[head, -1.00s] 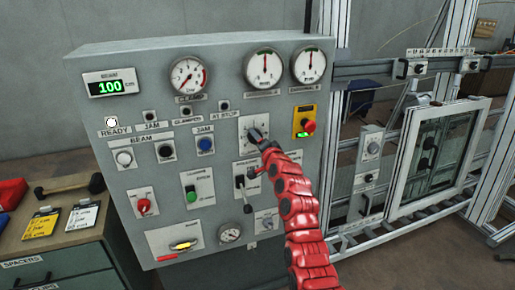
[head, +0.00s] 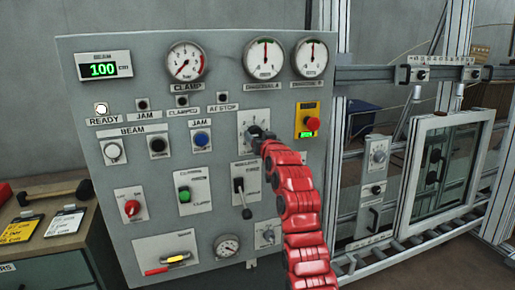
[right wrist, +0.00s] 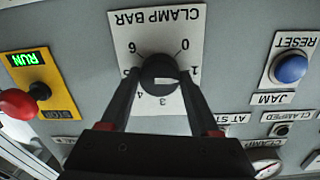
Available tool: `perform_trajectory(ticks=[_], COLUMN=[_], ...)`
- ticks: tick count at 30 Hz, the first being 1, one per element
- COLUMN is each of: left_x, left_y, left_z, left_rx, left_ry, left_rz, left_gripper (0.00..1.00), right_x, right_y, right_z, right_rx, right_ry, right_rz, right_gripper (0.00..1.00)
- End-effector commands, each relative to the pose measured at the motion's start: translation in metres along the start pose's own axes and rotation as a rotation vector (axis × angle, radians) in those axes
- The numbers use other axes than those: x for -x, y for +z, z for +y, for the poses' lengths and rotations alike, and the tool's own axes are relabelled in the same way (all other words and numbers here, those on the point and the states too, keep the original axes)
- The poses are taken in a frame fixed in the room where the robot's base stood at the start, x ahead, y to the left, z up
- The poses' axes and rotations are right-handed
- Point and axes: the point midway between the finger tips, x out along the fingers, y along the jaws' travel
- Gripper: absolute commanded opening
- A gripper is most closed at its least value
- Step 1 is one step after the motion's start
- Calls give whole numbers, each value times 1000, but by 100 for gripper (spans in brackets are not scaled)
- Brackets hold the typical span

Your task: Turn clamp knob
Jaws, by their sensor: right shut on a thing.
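The clamp knob (right wrist: 158,72) is a round black knob on a white plate marked CLAMP BAR, which appears upside down in the right wrist view. A white mark on the knob faces the side of the 1. My right gripper (right wrist: 160,88) has a finger on each side of the knob and is shut on it. In the head view, my right gripper (head: 262,140) reaches the knob's plate (head: 247,117) and mostly hides the knob. The clamp gauge (head: 186,62) is at the panel's upper middle. My left gripper is not in view.
The grey panel (head: 225,110) carries several other controls near the knob: a red stop button (head: 312,123), a blue jam reset button (head: 201,139) and a black lever (head: 242,197). A framed window (head: 445,165) stands to the right. A bench with tools is at lower left.

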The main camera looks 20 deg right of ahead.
Motion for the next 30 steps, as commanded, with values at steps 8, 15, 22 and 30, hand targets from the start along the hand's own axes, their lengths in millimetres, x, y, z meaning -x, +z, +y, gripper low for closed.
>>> perform_trajectory(ticks=[8,15,22,30], left_x=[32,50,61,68], left_y=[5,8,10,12], left_z=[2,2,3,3], left_rx=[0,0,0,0], left_ry=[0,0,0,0], left_rz=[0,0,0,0], left_gripper=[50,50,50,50], right_x=[-1,0,0,0], right_y=[7,5,5,4], right_z=[1,1,0,1], right_rx=[261,483,660,793], right_ry=[10,19,24,30], right_rz=[10,22,30,37], right_gripper=[7,7,7,7])
